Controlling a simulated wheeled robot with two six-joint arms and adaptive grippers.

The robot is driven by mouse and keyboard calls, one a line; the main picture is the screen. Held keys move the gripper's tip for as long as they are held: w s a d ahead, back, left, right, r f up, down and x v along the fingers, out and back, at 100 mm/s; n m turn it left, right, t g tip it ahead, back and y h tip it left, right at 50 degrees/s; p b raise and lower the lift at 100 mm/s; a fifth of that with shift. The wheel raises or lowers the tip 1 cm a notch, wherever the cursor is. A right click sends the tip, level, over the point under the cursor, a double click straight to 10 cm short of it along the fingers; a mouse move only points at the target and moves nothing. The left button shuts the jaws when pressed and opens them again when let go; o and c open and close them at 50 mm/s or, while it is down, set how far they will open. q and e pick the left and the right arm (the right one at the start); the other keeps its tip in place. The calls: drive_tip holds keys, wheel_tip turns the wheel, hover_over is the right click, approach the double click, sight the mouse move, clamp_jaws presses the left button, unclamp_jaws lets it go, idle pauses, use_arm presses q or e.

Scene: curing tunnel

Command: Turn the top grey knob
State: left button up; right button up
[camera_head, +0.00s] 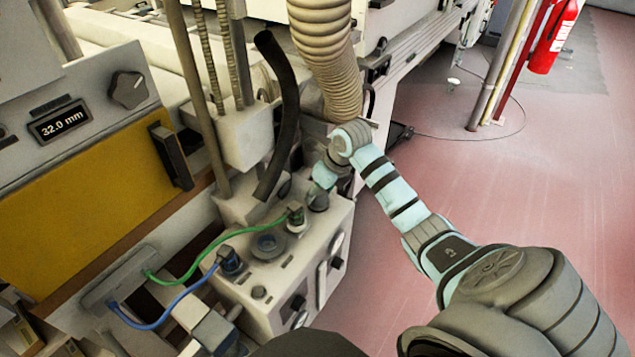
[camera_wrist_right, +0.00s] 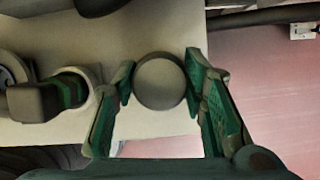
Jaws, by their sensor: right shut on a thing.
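A round grey knob (camera_wrist_right: 160,81) stands on the pale top of a control box (camera_head: 240,293). In the right wrist view it sits between the two green-padded fingers of my right gripper (camera_head: 322,182), one finger against each side. The gripper is shut on it. In the head view the knob (camera_head: 318,203) shows only in part, at the far right end of the box top, with the gripper reaching down over it. My left gripper is not in view.
A green cable plug (camera_head: 296,217) stands close beside the held knob, with a blue cable plug (camera_head: 230,262) nearer. A black hose (camera_head: 280,120) and a ribbed duct (camera_head: 330,60) hang close behind. Another dark knob (camera_head: 128,90) is on the upper-left panel. Open floor lies right.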

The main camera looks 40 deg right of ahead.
drive_tip(key=m+h+p, duration=0.1)
drive_tip(key=m, duration=0.1)
drive_tip(key=m+p, duration=0.1)
drive_tip(key=m, duration=0.1)
drive_tip(key=shift+r+m+h, duration=0.1)
drive_tip(key=shift+m+h, duration=0.3)
idle(0.4)
drive_tip(key=o, duration=1.2)
drive_tip(key=shift+c, duration=0.2)
drive_tip(key=v, duration=1.2)
drive_tip(key=shift+w, duration=0.1)
